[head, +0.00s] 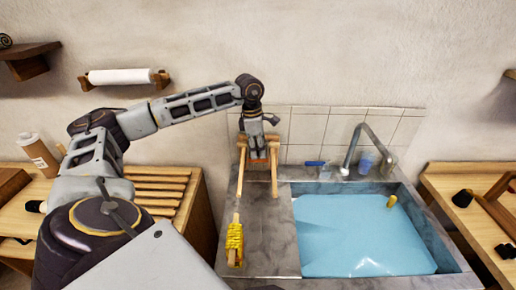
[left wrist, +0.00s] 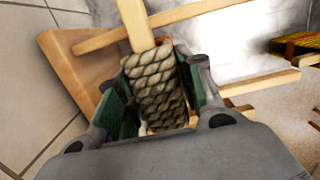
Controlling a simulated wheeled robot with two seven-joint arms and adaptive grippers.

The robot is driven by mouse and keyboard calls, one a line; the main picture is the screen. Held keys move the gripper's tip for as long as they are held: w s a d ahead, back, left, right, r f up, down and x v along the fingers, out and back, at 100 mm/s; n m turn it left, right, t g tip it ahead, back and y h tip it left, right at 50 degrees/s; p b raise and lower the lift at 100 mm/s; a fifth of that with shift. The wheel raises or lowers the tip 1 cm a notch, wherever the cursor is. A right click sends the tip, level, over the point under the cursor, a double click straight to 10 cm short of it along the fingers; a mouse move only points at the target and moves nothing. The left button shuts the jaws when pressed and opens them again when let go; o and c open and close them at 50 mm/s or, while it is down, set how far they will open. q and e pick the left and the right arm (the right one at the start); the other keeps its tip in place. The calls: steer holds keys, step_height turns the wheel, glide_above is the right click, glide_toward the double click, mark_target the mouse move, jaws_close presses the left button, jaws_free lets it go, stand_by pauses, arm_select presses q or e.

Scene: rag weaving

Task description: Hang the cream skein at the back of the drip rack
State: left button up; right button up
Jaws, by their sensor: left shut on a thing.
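The cream skein (left wrist: 158,88) is a thick twisted bundle between the two fingers of my left gripper (left wrist: 162,100) in the left wrist view. The gripper is shut on it. A pale wooden bar of the drip rack (left wrist: 134,20) meets the skein's upper end; I cannot tell whether the skein is around it or only beside it. In the head view my left gripper (head: 258,140) is at the back of the wooden drip rack (head: 274,178), and it mostly hides the skein. My right gripper is not in view.
A yellow skein (head: 235,243) is at the rack's front. A basin of blue water (head: 350,235) with a faucet (head: 352,145) lies to the right. A slatted wooden bench (head: 160,187) is at left. Tiled wall (head: 305,128) stands close behind the rack.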

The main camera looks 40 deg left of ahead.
arm_select(q)
steer(key=shift+f+b, duration=0.6)
steer(key=shift+f, duration=0.3)
steer(key=shift+f+b, duration=0.9)
steer(key=shift+f, duration=0.35)
steer(key=o, duration=1.2)
steer(key=shift+c, duration=0.2)
steer(key=shift+r, duration=0.1)
steer(key=shift+s+a+r+p, duration=0.15)
steer(key=shift+r+p, duration=0.75)
steer(key=shift+r, duration=0.55)
